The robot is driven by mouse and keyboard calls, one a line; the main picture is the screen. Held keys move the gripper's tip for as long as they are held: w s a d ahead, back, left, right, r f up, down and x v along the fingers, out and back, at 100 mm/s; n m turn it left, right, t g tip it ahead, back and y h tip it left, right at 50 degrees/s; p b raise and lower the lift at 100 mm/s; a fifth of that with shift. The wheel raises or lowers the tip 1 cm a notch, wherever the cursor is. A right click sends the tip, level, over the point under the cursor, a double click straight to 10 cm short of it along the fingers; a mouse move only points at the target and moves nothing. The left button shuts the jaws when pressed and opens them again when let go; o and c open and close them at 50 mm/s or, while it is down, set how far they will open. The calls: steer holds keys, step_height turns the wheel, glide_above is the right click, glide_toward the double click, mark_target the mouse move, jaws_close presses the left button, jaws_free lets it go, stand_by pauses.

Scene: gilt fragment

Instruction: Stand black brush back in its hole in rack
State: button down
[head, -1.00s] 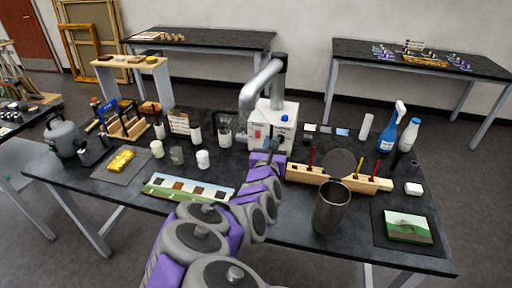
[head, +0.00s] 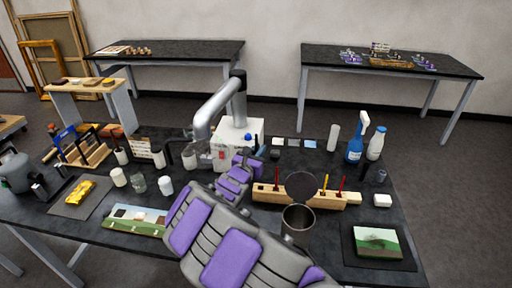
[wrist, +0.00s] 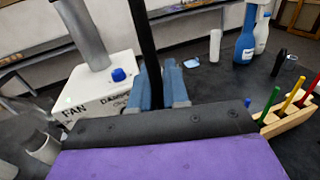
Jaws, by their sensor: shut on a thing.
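The black brush (wrist: 143,40) is a dark stick that stands nearly upright in the wrist view and runs off the top edge. My gripper (wrist: 161,88) has its blue-grey fingers shut on it. The brush's lower end is hidden behind my wrist. The rack (wrist: 285,123) is a pale wooden block at the right of the wrist view, apart from my gripper, with green, yellow and red brushes standing in it. In the head view the rack (head: 265,194) lies to the right of my gripper (head: 253,158). The black brush is too small there to tell clearly.
A metal can (head: 298,222) with a dark round lid (head: 301,186) raised behind it stands in front of the rack. A white box (head: 228,140) with a grey duct stands behind my gripper. Blue (head: 356,145) and white (head: 376,145) bottles stand at the back right.

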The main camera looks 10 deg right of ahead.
step_height(320, 180, down, 3)
steer(key=w+m+g+h, duration=0.1)
steer(key=g+h, duration=0.1)
steer(key=b, duration=0.2)
glide_above(262, 185)
steer(key=shift+m, duration=0.3)
step_height(262, 185, down, 6)
steer(key=shift+w+a+r, duration=0.1)
steer(key=shift+r, duration=0.05)
steer(key=shift+d+f+b, duration=0.2)
steer(key=shift+f+b, duration=0.05)
steer(key=shift+f, duration=0.4)
steer(key=shift+d+f+b, duration=0.2)
steer(key=shift+f, duration=0.45)
steer(key=shift+a+f, duration=0.1)
steer(key=shift+f, duration=0.25)
steer(key=shift+a, duration=0.1)
steer(key=c, duration=1)
jaws_free()
steer(key=shift+c, duration=0.2)
